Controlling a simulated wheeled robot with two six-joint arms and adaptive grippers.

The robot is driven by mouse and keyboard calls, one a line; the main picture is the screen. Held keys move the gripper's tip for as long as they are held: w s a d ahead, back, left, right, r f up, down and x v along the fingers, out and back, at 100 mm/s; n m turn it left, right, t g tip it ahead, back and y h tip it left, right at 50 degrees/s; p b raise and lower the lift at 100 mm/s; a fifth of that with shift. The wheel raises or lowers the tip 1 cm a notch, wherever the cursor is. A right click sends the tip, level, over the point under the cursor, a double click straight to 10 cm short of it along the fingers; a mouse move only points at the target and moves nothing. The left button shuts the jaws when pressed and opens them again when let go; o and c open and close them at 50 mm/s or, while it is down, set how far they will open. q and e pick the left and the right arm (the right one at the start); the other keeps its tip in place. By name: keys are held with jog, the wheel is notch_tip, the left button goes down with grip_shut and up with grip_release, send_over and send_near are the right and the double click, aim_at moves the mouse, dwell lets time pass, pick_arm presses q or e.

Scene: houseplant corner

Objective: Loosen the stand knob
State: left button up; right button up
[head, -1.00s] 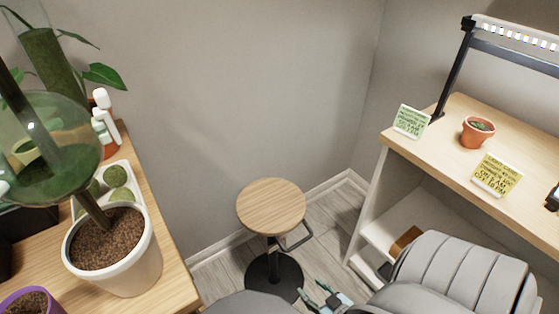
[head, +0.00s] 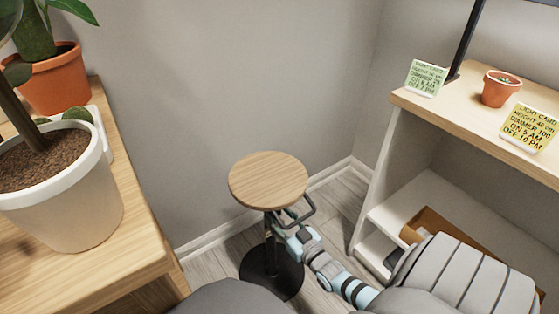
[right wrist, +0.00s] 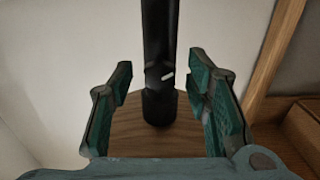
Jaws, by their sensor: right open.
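The stand (head: 268,180) has a round wooden top, a black post and a round black base on the floor. Its knob (right wrist: 160,74) looks like a small dark piece with a white mark on the black post (right wrist: 160,30) in the right wrist view. My right gripper (right wrist: 160,80) is open, with its green fingers on either side of the post and knob; I see no contact. My left gripper is not in view.
A wooden table (head: 150,245) with a white pot (head: 75,215) and an orange pot (head: 55,80) stands at left. A shelf unit (head: 470,130) at right holds a small terracotta pot (head: 500,90), a green card (head: 427,78) and a yellow card (head: 530,127). Walls stand close behind the stand.

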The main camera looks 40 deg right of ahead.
jog(key=shift+w, duration=0.1)
grip_shut()
